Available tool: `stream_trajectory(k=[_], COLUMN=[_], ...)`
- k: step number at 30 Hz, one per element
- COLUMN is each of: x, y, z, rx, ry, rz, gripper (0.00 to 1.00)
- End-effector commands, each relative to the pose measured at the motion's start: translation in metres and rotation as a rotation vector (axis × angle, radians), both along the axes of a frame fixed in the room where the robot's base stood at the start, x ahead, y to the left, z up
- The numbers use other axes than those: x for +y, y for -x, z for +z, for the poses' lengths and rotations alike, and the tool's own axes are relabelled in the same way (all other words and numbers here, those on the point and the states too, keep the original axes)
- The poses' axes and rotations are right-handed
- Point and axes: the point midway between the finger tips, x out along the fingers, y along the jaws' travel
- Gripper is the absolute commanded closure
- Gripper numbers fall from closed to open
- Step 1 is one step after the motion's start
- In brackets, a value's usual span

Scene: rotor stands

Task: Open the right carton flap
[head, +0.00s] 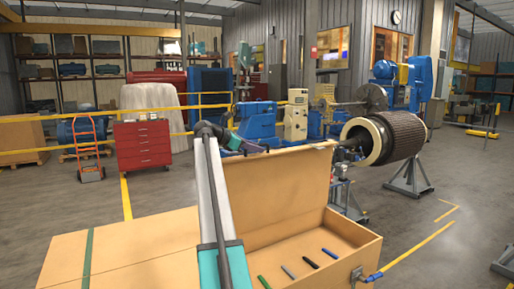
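A tan carton or box (352,229) stands at the lower middle of the head view, its inside partly visible. A tall tan panel (285,190) stands upright along its back side; I cannot tell whether this is the right flap. A flat tan top (150,240) with a green strap lies to the left. My arm crosses in front of the panel's left edge and hides part of the box. My gripper (262,150) is small and dark near the panel's upper left edge. I cannot tell whether it touches the panel, or whether its fingers are open.
Several small coloured tools, including a green one (264,282) and a black one (310,262), lie in the box. A blue-handled fitting (368,275) sits at its front right corner. A large rotor on a stand (408,181) is beyond to the right. A red cabinet (143,146) stands behind left.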

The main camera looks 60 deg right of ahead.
Motion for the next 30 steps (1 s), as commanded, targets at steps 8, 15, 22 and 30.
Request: stream_trajectory(k=[8,15,22,30], x=[-0.003,0.005,0.028,0.064], y=[0.005,0.002,-0.007,-0.022], z=[0.002,0.004,0.014,0.031], rx=[0.000,0.000,-0.001,-0.001], ry=[0.004,0.004,0.004,0.004], rz=[-0.009,-0.009,-0.009,-0.009], gripper=[0.71,0.71,0.71,0.71])
